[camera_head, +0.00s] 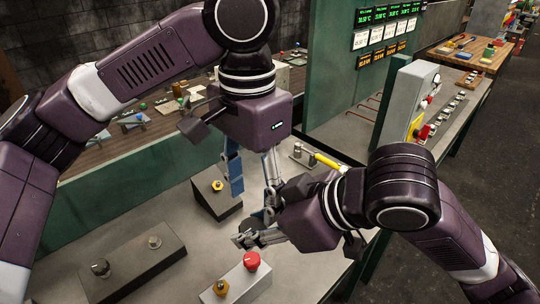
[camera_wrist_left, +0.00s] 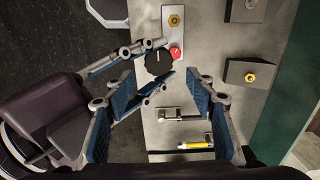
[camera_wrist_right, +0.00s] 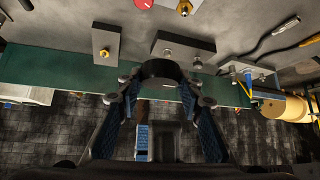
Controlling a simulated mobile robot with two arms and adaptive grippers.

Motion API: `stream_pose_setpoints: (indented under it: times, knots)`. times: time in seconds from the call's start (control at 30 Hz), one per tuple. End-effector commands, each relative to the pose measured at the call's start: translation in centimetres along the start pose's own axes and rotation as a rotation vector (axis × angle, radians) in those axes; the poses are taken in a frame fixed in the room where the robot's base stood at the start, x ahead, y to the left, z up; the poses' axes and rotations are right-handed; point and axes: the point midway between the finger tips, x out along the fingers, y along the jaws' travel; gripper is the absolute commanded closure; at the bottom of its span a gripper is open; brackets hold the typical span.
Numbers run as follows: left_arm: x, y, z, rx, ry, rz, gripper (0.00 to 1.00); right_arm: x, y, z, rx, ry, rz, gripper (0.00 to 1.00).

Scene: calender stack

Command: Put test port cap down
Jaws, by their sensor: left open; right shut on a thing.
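The test port cap is a round black knurled cap (camera_wrist_right: 160,71). My right gripper (camera_wrist_right: 158,84) is shut on it, with one finger at each side. The cap also shows in the left wrist view (camera_wrist_left: 158,62) between the right fingers, seemingly above the grey worktop (camera_wrist_left: 210,45). In the head view the right gripper (camera_head: 258,234) is low at the centre, and its arm comes in from the right. My left gripper (camera_head: 252,182) is open and empty just above and behind it. Its fingers spread wide in the left wrist view (camera_wrist_left: 160,77).
A grey box with a red button (camera_head: 252,261) and a brass fitting (camera_head: 220,287) stands in front of the right gripper. A dark block (camera_head: 140,265) with two fittings lies left. Another block (camera_head: 215,200) carries a yellow fitting. A yellow-handled tool (camera_head: 330,161) lies behind the right arm.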

Motion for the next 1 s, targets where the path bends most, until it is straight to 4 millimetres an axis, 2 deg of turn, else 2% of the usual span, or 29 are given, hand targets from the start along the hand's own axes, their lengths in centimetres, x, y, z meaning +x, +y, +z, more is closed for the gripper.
stream_pose_setpoints:
  times: [0.23,0.37,0.83,0.93,1.0]
  knots:
    - [0.0,0.2,-0.1,0.003,0.004,0.004,0.46,0.1,0.0,0.1,0.001,-0.005,-0.002,0.89]
    - [0.6,0.2,-0.1,0.004,0.002,0.006,0.46,0.1,-0.1,0.1,0.001,-0.004,-0.002,0.89]
    - [7.2,0.2,0.0,0.002,-0.001,0.005,0.46,0.1,0.0,0.0,0.0,-0.002,-0.001,0.89]
    - [8.2,0.1,0.0,0.002,0.0,0.003,0.46,0.0,0.0,0.0,0.0,-0.002,-0.001,0.89]
    - [8.0,0.1,0.0,0.001,0.002,0.002,0.46,-0.6,0.1,0.0,0.001,0.0,0.001,0.89]
